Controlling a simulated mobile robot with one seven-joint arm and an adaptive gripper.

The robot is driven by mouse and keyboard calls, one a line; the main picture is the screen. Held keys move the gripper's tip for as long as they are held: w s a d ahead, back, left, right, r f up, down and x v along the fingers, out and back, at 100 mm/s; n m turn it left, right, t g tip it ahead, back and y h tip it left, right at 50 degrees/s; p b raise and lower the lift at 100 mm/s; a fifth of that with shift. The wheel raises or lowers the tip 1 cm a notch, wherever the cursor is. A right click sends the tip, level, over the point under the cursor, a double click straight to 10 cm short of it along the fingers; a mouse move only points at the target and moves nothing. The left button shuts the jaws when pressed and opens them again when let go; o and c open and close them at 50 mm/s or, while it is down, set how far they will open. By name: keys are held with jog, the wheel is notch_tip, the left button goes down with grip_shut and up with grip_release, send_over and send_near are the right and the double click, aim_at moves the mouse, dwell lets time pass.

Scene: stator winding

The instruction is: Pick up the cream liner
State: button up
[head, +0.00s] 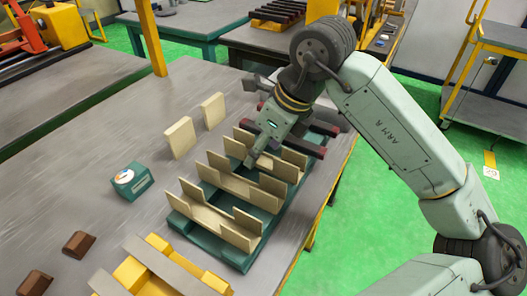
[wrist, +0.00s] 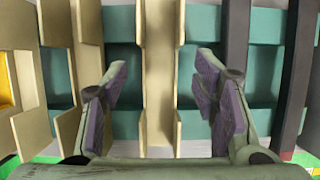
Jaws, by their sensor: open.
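Several cream liners lie side by side across a teal rack (head: 180,230); each is a trough with raised, notched side walls. The near liner (head: 225,212), the middle liner (head: 240,182) and the far liner (head: 285,165) show in the head view. My gripper (head: 252,162) is low over the far liner and hides part of it. In the wrist view, my gripper (wrist: 160,80) is open, its purple-padded fingers on either side of one cream liner (wrist: 159,70).
Two cream blocks (head: 180,138) (head: 213,111) stand upright left of the rack. A teal box (head: 132,181) with a white disc and brown pieces (head: 79,244) sit on the grey table (head: 60,185). A yellow fixture (head: 130,273) is at the near edge.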

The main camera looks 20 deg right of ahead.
aim_at(261, 162)
jog(key=shift+x, duration=0.85)
jog(key=shift+r, duration=0.1)
jog(key=shift+c, duration=0.3)
jog(key=c, duration=0.9)
notch_tip(261, 162, up, 10)
jog(key=shift+b, duration=0.9)
jog(key=shift+s, duration=0.1)
